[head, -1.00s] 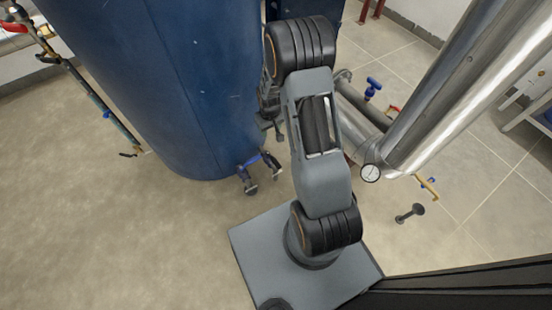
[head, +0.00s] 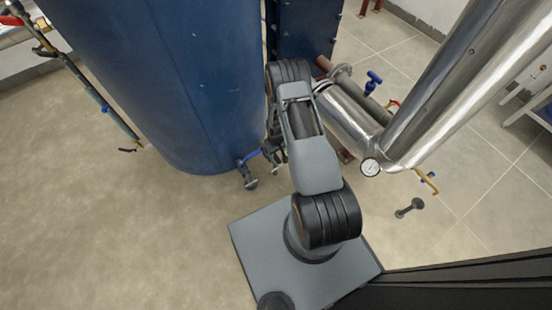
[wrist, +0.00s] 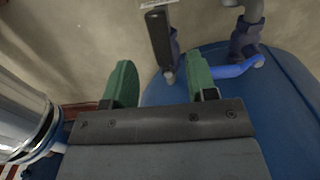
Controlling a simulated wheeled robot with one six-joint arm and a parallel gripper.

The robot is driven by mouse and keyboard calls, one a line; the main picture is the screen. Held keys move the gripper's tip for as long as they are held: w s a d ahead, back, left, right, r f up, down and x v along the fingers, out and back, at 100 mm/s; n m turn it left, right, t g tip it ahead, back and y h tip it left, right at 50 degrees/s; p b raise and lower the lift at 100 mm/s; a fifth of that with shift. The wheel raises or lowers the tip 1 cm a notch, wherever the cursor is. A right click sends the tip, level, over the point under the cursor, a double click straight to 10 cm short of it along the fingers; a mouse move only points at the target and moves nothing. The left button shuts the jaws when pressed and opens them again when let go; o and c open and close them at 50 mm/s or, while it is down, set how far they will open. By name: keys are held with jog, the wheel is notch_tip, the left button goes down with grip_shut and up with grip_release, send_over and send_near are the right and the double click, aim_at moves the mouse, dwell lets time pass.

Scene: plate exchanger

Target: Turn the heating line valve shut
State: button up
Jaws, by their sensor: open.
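My gripper (wrist: 162,84) shows in the wrist view with two green fingers spread apart and nothing held between them. A black lever handle (wrist: 158,40) lies beyond the gap between the fingers, apart from them as far as I can tell. A blue valve handle (wrist: 236,69) lies just right of the right finger, which may hide its left end. In the head view a blue-handled valve (head: 249,162) sits low by the blue tank (head: 185,85). My arm hides most of my gripper there. I cannot tell which valve is the heating line's.
A silver insulated pipe (head: 440,85) with a round gauge (head: 370,167) rises at the right. Another blue-handled valve (head: 373,80) stands behind it. The dark blue exchanger (head: 305,35) is at the back.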

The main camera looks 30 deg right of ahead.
aim_at(276, 158)
jog(key=shift+f+b, duration=0.75)
jog(key=shift+f, duration=1.9)
jog(key=shift+c, duration=0.3)
grip_shut()
